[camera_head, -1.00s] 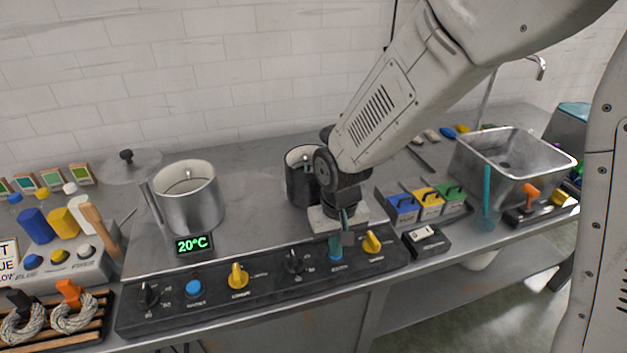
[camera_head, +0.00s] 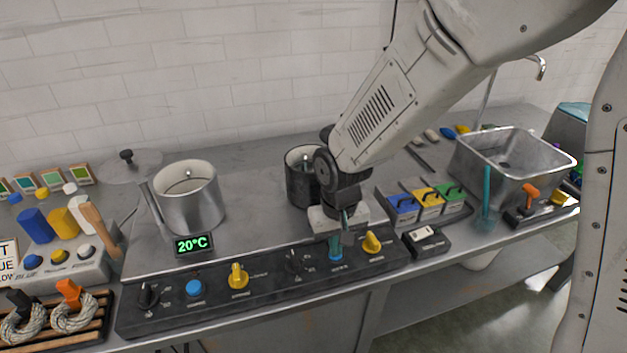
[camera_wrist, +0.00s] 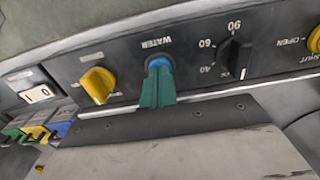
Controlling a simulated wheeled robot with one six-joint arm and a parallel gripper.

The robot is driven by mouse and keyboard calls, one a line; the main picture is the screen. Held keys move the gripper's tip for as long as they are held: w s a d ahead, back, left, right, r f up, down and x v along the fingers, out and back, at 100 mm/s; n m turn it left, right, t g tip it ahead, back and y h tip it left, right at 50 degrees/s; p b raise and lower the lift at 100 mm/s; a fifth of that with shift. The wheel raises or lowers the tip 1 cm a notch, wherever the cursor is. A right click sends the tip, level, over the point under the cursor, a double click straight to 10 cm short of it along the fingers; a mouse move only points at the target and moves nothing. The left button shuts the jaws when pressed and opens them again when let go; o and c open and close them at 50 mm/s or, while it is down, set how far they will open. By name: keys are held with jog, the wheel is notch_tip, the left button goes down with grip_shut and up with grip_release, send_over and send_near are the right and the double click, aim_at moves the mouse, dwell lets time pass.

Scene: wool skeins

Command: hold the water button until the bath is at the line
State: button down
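The blue water button (camera_wrist: 159,62), labelled WATER, sits on the dark control panel (camera_wrist: 120,55); in the head view the button (camera_head: 336,256) is right of the panel's middle. My gripper (camera_wrist: 158,80) has its teal fingers together, with their tips at the button and overlapping its lower part in the wrist view. Whether the button is pressed in cannot be told. A dark pot (camera_head: 297,188) stands behind my gripper, partly hidden by my arm. A silver pot (camera_head: 190,208) stands left with a 20°C display (camera_head: 193,245). No water level or line is readable in either pot.
Yellow knobs (camera_head: 238,277) (camera_head: 372,242) and black dials flank the blue buttons on the panel. Lidded colour boxes (camera_head: 428,205) and a small switch box (camera_head: 426,242) stand right of my gripper. A metal sink (camera_head: 552,168) lies farther right.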

dwell(0.4)
jog(key=shift+r, duration=3.5)
jog(key=shift+s+d, duration=0.15)
jog(key=shift+s, duration=0.15)
jog(key=s+d+r+m, duration=0.1)
jog(key=s+d+r, duration=0.6)
jog(key=s+d, duration=0.2)
jog(key=s+d+r+m+t, duration=0.1)
jog(key=s+d+r+m, duration=0.1)
jog(key=s+d+r, duration=0.5)
jog(key=s+d, duration=0.3)
jog(key=d, duration=0.1)
jog(key=shift+d, duration=0.25)
jog(key=shift+r, duration=0.1)
